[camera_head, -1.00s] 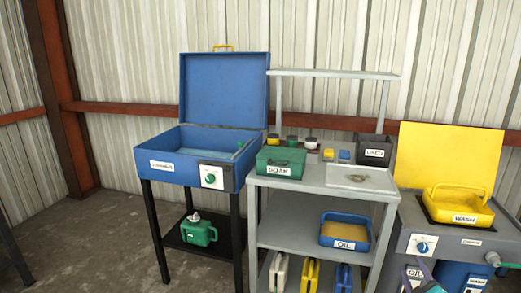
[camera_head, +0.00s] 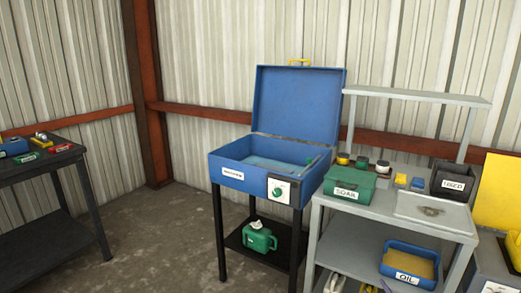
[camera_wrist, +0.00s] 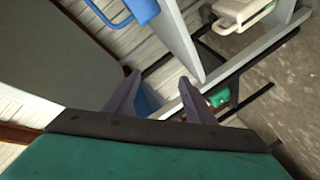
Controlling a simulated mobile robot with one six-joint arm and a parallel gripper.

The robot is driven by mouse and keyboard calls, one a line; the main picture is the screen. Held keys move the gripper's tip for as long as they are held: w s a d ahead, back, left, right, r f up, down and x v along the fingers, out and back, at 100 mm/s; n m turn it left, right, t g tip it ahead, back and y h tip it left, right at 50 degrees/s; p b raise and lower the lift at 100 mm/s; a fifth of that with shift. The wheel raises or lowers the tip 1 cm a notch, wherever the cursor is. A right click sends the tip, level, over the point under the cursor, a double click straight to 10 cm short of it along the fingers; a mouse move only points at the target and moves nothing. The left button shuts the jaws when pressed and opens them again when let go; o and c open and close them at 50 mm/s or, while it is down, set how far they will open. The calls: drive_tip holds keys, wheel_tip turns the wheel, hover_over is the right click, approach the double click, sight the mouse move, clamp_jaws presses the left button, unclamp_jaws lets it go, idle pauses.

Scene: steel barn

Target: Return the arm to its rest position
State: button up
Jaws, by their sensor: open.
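My gripper (camera_wrist: 157,82) shows in the wrist view with its two grey-purple fingers spread apart and nothing held between them. The wrist view is tilted, with grey shelf panels and dark legs beyond the fingers. A green jug (camera_wrist: 219,98) shows past the right finger. In the head view my arm does not show clearly, so its pose cannot be told there.
A blue parts washer (camera_head: 262,172) with raised lid stands mid-view. A grey shelf bench (camera_head: 350,256) to its right bears a green SOAK box (camera_head: 350,187); a blue OIL tray (camera_head: 409,280) sits lower. A dark table (camera_head: 40,168) stands left. Floor between is clear.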

drive_tip(key=w+a+f+m+g+p, duration=0.1)
drive_tip(key=a+f+g+p, duration=0.1)
drive_tip(key=a+f, duration=0.35)
drive_tip(key=w+a+f+m+g+p, duration=0.1)
drive_tip(key=a+f+p, duration=0.1)
drive_tip(key=a, duration=0.7)
drive_tip(key=s+a+f+m+g+p, duration=0.1)
drive_tip(key=s+a+f+g+p, duration=0.1)
drive_tip(key=s+a+f+g, duration=0.45)
drive_tip(key=s+a+f+m+g+y+p, duration=0.1)
drive_tip(key=s+a+f+g, duration=0.25)
drive_tip(key=s, duration=0.45)
drive_tip(key=s+a+f+m+g+p, duration=0.1)
drive_tip(key=s+a+f+g, duration=0.1)
drive_tip(key=s+a+f, duration=0.45)
drive_tip(key=s+r+m+g, duration=0.1)
drive_tip(key=s+r+g, duration=0.1)
drive_tip(key=s, duration=0.6)
drive_tip(key=s+a+r+m+g+y, duration=0.1)
drive_tip(key=s+g, duration=0.3)
drive_tip(key=s, duration=0.3)
drive_tip(key=shift+s+a+r+g+y, duration=0.15)
drive_tip(key=shift+s+r+g+y, duration=0.15)
drive_tip(key=shift+s+r, duration=0.1)
